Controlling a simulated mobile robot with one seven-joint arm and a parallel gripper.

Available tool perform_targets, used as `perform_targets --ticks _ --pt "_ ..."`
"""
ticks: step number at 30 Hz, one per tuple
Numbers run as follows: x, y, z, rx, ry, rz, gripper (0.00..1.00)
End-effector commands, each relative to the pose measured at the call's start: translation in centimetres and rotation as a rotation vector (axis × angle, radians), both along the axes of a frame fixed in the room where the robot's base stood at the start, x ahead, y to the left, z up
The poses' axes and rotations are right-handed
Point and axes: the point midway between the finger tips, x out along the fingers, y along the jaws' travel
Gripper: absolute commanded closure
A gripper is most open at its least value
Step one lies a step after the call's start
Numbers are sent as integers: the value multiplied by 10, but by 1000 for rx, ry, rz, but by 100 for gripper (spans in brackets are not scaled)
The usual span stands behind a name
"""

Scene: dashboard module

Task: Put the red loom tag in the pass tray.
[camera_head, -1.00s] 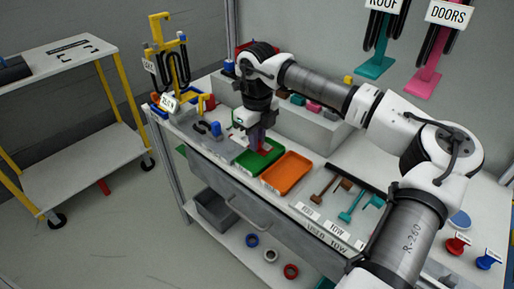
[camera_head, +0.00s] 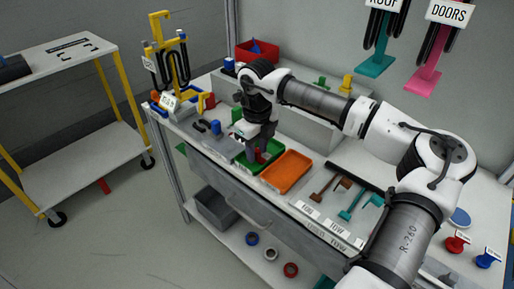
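A small red piece (camera_head: 260,154), which looks like the red loom tag, shows at the fingers of my gripper (camera_head: 259,151), low over the green tray (camera_head: 247,163). My gripper points down and hides part of the piece and much of the tray floor. The fingers seem to stand on either side of the red piece, but I cannot tell whether they press on it or whether it rests on the tray. No lettering on the green tray is readable, so I cannot confirm it as the pass tray.
An orange tray (camera_head: 287,171) lies empty just right of the green one. A grey board with a blue peg (camera_head: 215,128) is on the left. Brown and teal tools (camera_head: 352,206) lie to the right. A raised grey shelf (camera_head: 305,128) stands behind, under my arm.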

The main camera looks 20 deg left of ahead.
Motion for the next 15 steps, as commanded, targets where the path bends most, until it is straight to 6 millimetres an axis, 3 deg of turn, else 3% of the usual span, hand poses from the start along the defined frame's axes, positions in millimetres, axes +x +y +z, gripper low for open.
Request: perform_targets --ticks 7,15 --pt "1 0 14 -1 -3 -1 65" --pt "1 0 72 0 -4 -2 65"
